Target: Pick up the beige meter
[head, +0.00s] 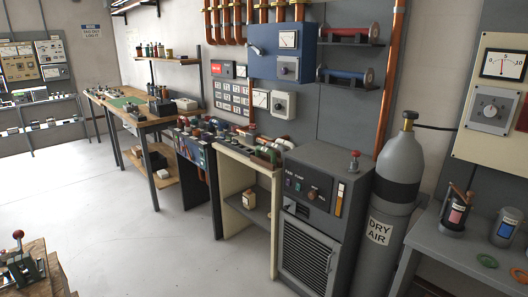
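A small beige box-like object (249,201), which may be the beige meter, stands on the lower shelf of a cream-sided bench (231,162) in the middle of the head view. It is too small to read any dial on it. A large cream panel with a dial meter (505,65) and a knob is on the wall at the far right. Neither of my grippers is in view.
A grey cabinet (313,214) and a grey "DRY AIR" cylinder (391,188) stand right of the bench. A grey table (446,246) with canisters is at right. A wooden table corner (52,272) with a red-knobbed device is at lower left. The floor (140,240) between is clear.

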